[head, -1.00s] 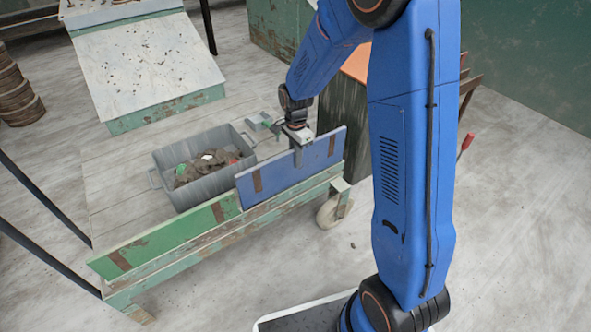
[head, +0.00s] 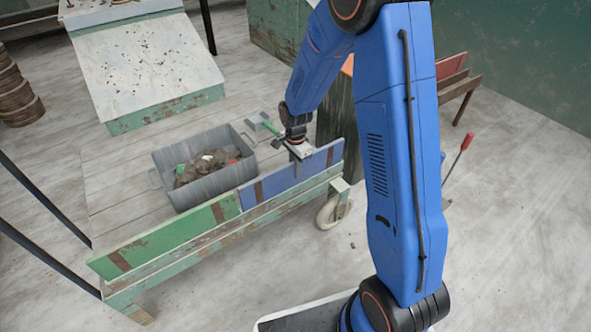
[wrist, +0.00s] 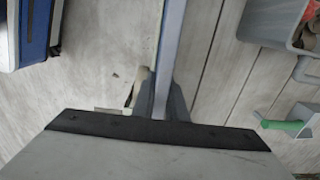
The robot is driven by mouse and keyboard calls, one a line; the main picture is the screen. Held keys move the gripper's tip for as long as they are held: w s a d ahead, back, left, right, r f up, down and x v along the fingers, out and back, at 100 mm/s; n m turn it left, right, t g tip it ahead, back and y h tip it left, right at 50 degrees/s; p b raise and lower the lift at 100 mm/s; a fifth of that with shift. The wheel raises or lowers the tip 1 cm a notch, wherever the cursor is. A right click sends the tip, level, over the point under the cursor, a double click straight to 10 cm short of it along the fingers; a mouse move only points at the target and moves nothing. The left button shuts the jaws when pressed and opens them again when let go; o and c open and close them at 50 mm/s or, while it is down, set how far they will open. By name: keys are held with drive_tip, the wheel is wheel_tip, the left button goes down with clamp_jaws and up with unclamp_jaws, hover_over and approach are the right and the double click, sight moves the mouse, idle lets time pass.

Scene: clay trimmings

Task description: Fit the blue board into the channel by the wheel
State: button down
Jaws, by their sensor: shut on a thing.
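The blue board (head: 322,161) stands upright on edge at the wheel end of the cart, end to end with the green board (head: 165,243). Its lower edge is hidden behind the cart's front rail (head: 240,225), so how deep it sits in the channel cannot be seen. Its top edge is about in line with the green board's. The wheel (head: 333,211) is below the right end. In the wrist view the board (wrist: 172,50) shows edge-on, running up from my gripper (wrist: 160,98).
A grey tub (head: 205,180) of clay scraps stands on the cart behind the boards. A green-handled tool (head: 271,128) lies near my gripper. A dark post-like block (head: 342,120) is close behind the board's right end. The floor in front is clear.

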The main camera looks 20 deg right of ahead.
drive_tip(key=c, duration=1.8)
unclamp_jaws()
drive_tip(key=shift+o, duration=0.2)
wheel_tip(320, 180, up, 12)
drive_tip(key=shift+f, duration=0.1)
drive_tip(key=shift+s+r, duration=0.1)
drive_tip(key=shift+r, duration=0.35)
drive_tip(key=s+d+r+n+t, duration=0.1)
drive_tip(key=s+d+r+n, duration=0.15)
drive_tip(key=s+r, duration=0.5)
drive_tip(key=s+d+r+n+t, duration=0.1)
drive_tip(key=s+r+n, duration=0.2)
drive_tip(key=s, duration=0.5)
drive_tip(key=s+d+r+n+t, duration=0.1)
drive_tip(key=s+d+r+n, duration=0.1)
drive_tip(key=s+n, duration=0.3)
drive_tip(key=s+d+r+n+t, duration=0.1)
drive_tip(key=s+r+n, duration=0.3)
drive_tip(key=s, duration=0.8)
drive_tip(key=shift+s+d+r+t, duration=0.25)
drive_tip(key=shift+s+r+t, duration=0.1)
drive_tip(key=shift+r+t, duration=0.05)
